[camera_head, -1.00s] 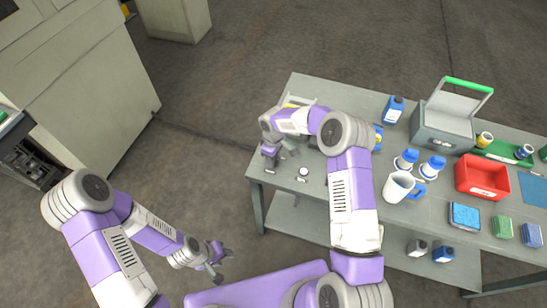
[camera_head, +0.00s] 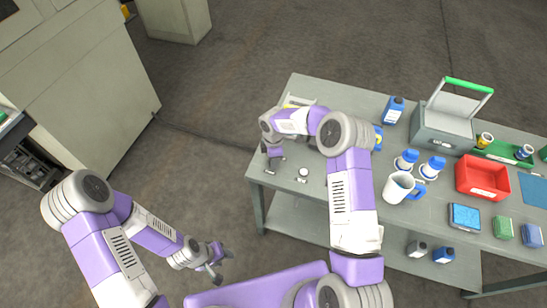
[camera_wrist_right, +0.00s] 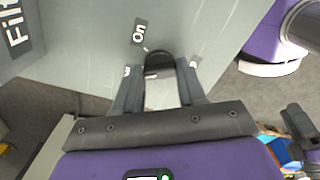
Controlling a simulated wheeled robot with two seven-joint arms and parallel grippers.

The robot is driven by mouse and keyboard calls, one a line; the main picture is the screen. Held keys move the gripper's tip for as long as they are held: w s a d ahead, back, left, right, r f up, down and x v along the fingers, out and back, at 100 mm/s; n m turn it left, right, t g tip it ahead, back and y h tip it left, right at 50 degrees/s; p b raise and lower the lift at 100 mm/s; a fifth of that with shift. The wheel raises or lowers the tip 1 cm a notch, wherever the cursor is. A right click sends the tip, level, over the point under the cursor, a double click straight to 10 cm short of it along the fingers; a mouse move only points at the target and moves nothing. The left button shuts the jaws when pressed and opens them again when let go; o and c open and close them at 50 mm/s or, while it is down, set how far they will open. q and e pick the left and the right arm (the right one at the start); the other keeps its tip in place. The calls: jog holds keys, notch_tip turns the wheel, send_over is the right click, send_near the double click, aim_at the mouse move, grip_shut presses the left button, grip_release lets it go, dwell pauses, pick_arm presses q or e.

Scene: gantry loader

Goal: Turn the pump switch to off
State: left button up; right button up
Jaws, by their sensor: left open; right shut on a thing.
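In the right wrist view, a dark rounded switch knob (camera_wrist_right: 158,59) sits on a grey panel (camera_wrist_right: 90,40), below a dark "On" label (camera_wrist_right: 138,32). My right gripper (camera_wrist_right: 160,70) is shut on this knob, with one finger on each side. The fingers hide much of it, so I cannot read its exact setting. In the head view, my right gripper (camera_head: 274,164) is at the left end of the grey table (camera_head: 268,192). My left gripper (camera_head: 219,264) is open and empty, low over the floor, left of the table.
A white round knob (camera_head: 303,172) is just right of my right gripper. The floor left of the table is clear.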

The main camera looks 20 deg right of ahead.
dwell(0.5)
jog(key=o, duration=1.1)
jog(key=shift+c, duration=0.2)
notch_tip(320, 180, up, 8)
jog(key=shift+f+p, duration=0.15)
jog(key=shift+p, duration=0.5)
jog(key=shift+f, duration=0.1)
